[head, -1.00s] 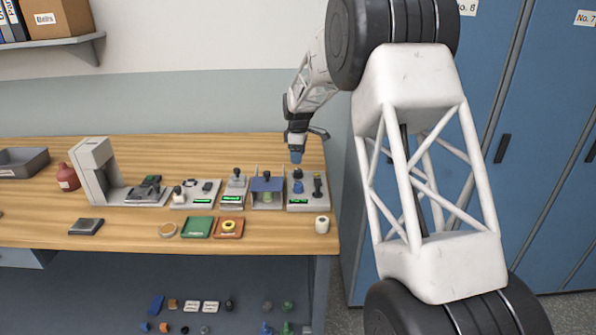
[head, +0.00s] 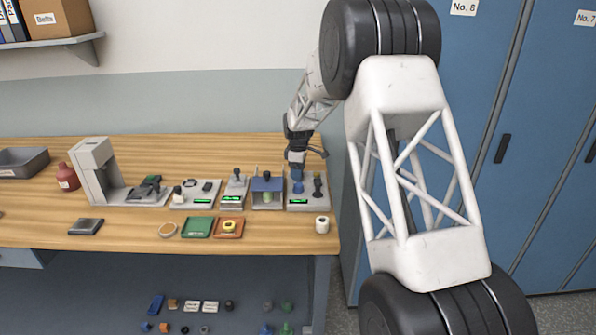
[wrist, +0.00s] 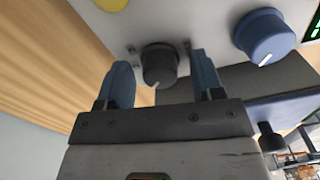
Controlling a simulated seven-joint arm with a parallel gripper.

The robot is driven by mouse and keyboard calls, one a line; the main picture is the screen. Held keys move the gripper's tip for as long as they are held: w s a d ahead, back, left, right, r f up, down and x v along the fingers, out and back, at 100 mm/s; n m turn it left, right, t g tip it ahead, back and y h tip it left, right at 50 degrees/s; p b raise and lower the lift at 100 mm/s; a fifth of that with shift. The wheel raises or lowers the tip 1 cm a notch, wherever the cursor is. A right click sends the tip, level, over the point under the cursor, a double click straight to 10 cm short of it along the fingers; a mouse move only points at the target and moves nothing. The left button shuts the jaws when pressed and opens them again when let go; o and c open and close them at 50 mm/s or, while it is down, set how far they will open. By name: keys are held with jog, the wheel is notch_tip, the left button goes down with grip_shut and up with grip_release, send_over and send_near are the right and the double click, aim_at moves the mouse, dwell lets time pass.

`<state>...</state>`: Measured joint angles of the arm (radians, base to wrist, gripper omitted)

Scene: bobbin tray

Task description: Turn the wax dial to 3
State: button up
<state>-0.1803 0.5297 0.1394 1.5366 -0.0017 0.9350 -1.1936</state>
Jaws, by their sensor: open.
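The grey panel (head: 322,206) at the right end of the row on the bench carries a black dial, a blue dial (head: 298,188) and a dark lever (head: 318,186). In the wrist view the black dial (wrist: 159,65) has a white mark pointing down the picture. The blue dial (wrist: 265,36) there has a white mark pointing lower left. No label is readable to tell which is the wax dial. My gripper (wrist: 161,68) is open, with a blue finger on either side of the black dial and gaps visible. In the head view my gripper (head: 297,172) hides the black dial.
A green display (head: 298,201) is on the panel's front. A blue-topped device (head: 268,184) stands close to the panel's left. A white roll (head: 322,225) stands in front, near the bench's right edge. Part of a yellow thing (wrist: 110,4) shows in the wrist view.

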jog(key=c, duration=0.9)
jog(key=shift+m, duration=0.4)
jog(key=m, duration=0.7)
jog(key=shift+m, duration=0.3)
jog(key=m, duration=0.3)
jog(key=shift+m, duration=2.3)
